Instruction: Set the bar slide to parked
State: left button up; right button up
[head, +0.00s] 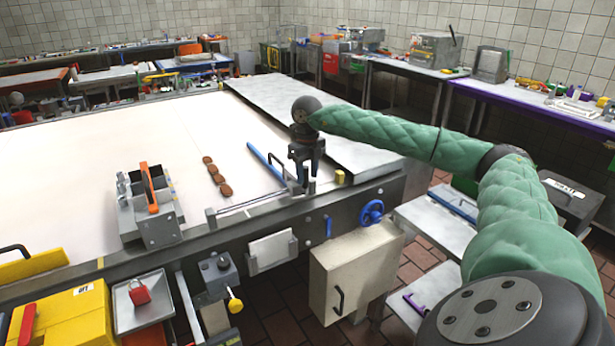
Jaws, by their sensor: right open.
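A long blue bar (266,163) lies slanting across the white table top, its near end close to my right gripper. A thin metal rail (250,205) runs along the table's front edge, with a small grey block (211,217) at its left end. I cannot tell which of these parts is the bar slide, and no position mark is readable. My right gripper (304,181) is open and points down over the right end of the rail. Its fingers hide part of what lies there, and I cannot tell whether they touch it. My left gripper is out of view.
A metal fixture with an orange handle (149,187) stands left of the rail. Several brown biscuits (219,179) lie in a row behind. A beige box (356,268) and a blue handwheel (371,212) are on the front side. The white top (80,160) is mostly clear.

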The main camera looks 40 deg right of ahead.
notch_tip(320, 180, up, 4)
jog(key=shift+d+b, duration=0.1)
jog(key=shift+b, duration=0.4)
jog(key=shift+r, duration=0.95)
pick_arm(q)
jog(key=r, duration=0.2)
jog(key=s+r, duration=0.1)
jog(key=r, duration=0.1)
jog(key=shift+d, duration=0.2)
pick_arm(e)
jog(key=shift+r, duration=0.4)
jog(key=shift+s+f, duration=0.1)
jog(key=shift+s, duration=0.05)
